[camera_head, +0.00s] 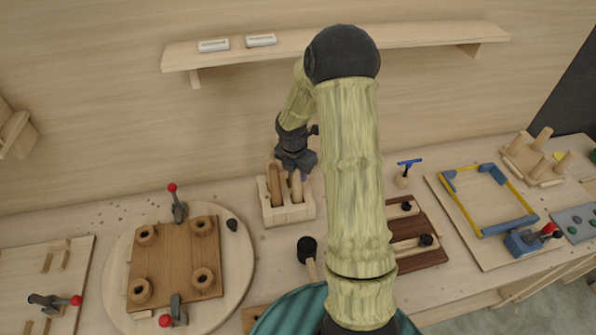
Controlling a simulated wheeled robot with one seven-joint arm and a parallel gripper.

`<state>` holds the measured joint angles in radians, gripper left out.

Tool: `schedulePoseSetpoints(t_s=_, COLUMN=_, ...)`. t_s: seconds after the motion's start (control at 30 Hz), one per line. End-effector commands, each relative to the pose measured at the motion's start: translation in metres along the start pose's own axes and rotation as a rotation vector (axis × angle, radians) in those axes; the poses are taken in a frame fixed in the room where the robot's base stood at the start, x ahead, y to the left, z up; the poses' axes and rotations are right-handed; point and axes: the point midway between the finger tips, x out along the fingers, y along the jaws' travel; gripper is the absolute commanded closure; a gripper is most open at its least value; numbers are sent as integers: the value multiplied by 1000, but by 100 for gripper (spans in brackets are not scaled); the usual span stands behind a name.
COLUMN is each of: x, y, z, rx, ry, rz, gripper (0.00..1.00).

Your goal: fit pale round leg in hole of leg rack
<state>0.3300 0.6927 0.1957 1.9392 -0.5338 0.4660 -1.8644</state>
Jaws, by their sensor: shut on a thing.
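The leg rack (288,214) is a pale wooden block on the bench, below the wall shelf. Several round wooden legs stand in it, a browner one (276,186) on the left and a paler one (297,188) on the right. My gripper (302,174) points down over the right rear of the rack and is shut on the pale round leg. The jaws are small and dark here, and they hide the leg's top. I cannot tell how deep its lower end sits in a hole.
A round board with a brown seat plate (175,262) and red-knobbed clamps lies left of the rack. A dark mallet (308,250) lies in front. A brown tray (420,240) and a blue-and-yellow frame (490,205) lie right. The shelf (340,42) overhangs behind.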

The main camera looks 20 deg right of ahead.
Motion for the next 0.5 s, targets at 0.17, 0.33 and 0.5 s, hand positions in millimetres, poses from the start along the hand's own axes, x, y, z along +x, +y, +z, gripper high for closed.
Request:
schedulePoseSetpoints(t_s=0.17, x=2, y=0, z=0, rx=0, ry=0, rz=0, gripper=72)
schedulePoseSetpoints(t_s=0.33, x=2, y=0, z=0, rx=0, ry=0, rz=0, gripper=48)
schedulePoseSetpoints(t_s=0.5, x=2, y=0, z=0, rx=0, ry=0, rz=0, gripper=48)
